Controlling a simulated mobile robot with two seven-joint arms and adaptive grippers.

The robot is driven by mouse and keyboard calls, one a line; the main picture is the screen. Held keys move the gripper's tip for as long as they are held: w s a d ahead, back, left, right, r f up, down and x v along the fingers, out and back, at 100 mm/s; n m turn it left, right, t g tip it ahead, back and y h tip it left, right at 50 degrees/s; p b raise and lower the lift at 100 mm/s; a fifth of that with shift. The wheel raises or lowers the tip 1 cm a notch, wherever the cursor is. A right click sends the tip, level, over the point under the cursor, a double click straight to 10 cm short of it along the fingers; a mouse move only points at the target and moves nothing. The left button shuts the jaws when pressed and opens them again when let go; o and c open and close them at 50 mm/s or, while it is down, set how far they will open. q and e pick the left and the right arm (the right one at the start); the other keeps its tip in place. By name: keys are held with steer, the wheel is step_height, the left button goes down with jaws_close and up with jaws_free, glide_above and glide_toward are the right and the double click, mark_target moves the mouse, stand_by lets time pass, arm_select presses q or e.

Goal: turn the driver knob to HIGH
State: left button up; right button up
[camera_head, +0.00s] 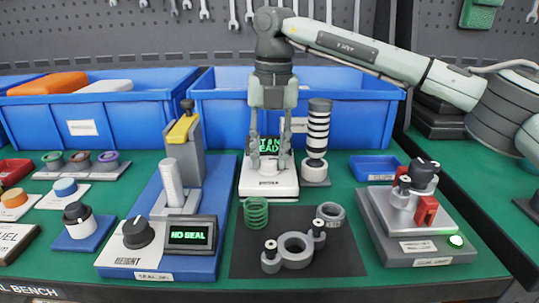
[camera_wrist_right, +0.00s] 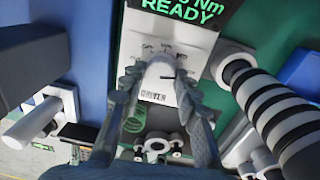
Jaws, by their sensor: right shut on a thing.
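The driver (camera_head: 270,188) is a white unit with a sloped front, standing behind the dark mat. Its dark screen (camera_head: 270,145) shows green text, and READY is legible in the right wrist view (camera_wrist_right: 190,10). The driver knob (camera_wrist_right: 160,76) looks pale, with a dark line toward its right side. Small markings sit around it, too small to read. My right gripper (camera_head: 269,160) points down at the driver's face, its fingers on either side of the knob and shut on it. The fingers partly hide the knob in the head view. My left gripper is not in view.
A black-and-white ringed cylinder (camera_head: 318,130) stands close right of the driver. A blue seal station (camera_head: 205,262) with a yellow-topped clamp is at left. A green spring (camera_head: 256,212) and grey ring parts (camera_head: 294,250) lie in front. Blue bins (camera_head: 355,105) stand behind.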

mark_target(272, 160)
steer(key=shift+r+m, duration=0.1)
steer(key=shift+m, duration=0.2)
stand_by(0.4)
steer(key=o, duration=1.2)
steer(key=shift+c, duration=0.2)
step_height(272, 160, up, 12)
steer(key=shift+d, duration=0.25)
